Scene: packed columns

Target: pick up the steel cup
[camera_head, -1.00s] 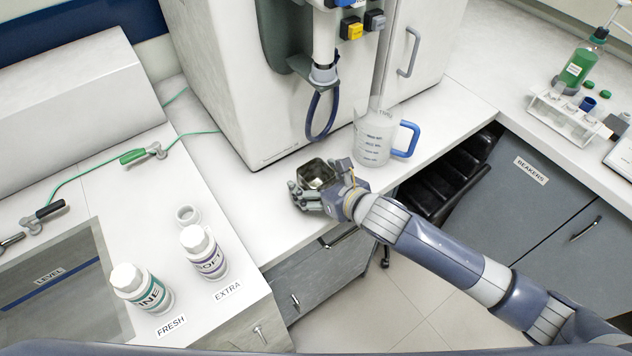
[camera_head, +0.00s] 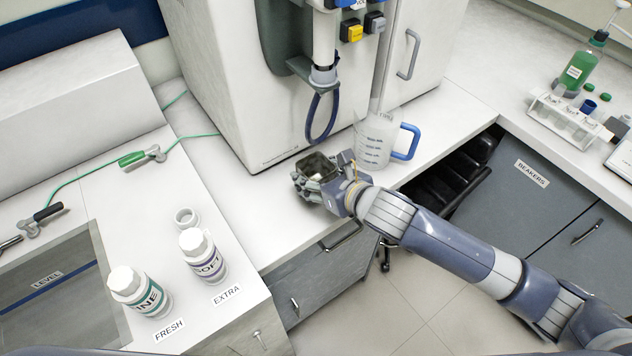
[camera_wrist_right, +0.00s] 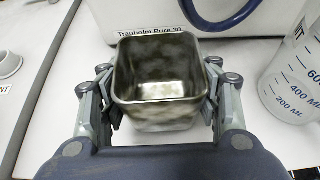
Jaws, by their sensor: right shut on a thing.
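The steel cup (camera_head: 317,166) is a small, squarish, open-topped metal cup at the counter by the white machine. It shows large in the right wrist view (camera_wrist_right: 160,85), upright, with its inside empty. My right gripper (camera_head: 316,182) is shut on the steel cup, with a finger pressed to each side of it (camera_wrist_right: 161,104). I cannot tell whether the cup's base touches the counter. The gripper's fingers hide part of the cup's sides in the head view. My left gripper is not in view.
A clear measuring jug (camera_head: 374,145) with a blue handle stands close to the right of the cup. The white machine (camera_head: 240,80) with a dark hose loop (camera_head: 321,117) rises behind. Two white bottles (camera_head: 138,292) (camera_head: 203,255) stand at the left. The counter left of the cup is clear.

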